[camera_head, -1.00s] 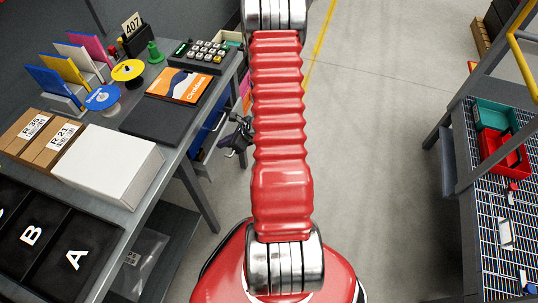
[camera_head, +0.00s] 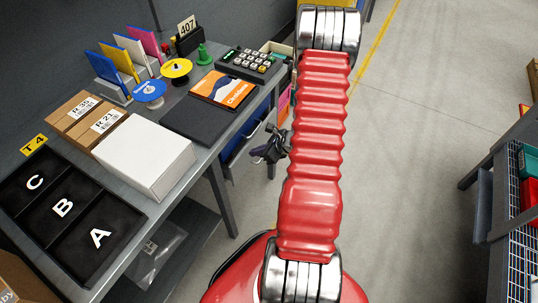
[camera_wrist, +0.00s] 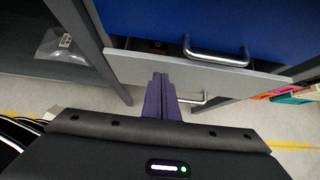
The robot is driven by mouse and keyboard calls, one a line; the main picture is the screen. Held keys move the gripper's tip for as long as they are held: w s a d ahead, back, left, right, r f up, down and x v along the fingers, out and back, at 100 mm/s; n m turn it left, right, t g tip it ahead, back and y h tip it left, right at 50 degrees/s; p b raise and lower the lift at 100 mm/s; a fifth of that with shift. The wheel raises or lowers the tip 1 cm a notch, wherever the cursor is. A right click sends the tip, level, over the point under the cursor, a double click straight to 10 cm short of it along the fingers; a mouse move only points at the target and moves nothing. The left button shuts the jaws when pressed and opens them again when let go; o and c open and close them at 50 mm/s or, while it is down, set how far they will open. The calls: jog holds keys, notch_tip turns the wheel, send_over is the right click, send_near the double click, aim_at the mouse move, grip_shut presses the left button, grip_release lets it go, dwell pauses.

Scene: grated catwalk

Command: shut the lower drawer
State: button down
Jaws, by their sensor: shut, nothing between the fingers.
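The lower drawer (camera_wrist: 235,76) shows in the wrist view as a light grey front panel. It stands out a little from the blue drawer front (camera_wrist: 245,22) above it, with a dark gap between them. A silver bar handle (camera_wrist: 195,99) is on its outer side. My gripper (camera_wrist: 161,78) is shut and empty, its purple fingers together. The fingertips overlap the grey panel left of the handle; I cannot tell whether they touch. In the head view my gripper (camera_head: 257,156) is beside the bench, partly hidden by my arm, and the lower drawer is mostly hidden.
The workbench (camera_head: 212,160) on the left carries boxes, black lettered bins and a calculator (camera_head: 250,62). Its leg (camera_head: 222,200) stands near my gripper. A clear bag (camera_head: 160,250) lies on the lower shelf. A grated rack (camera_head: 522,240) is at the right. The floor between is clear.

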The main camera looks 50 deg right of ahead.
jog(key=s+f+v, duration=0.1)
jog(key=v, duration=1)
jog(key=shift+s+d, duration=0.2)
jog(key=shift+s, duration=0.05)
jog(key=shift+r, duration=0.1)
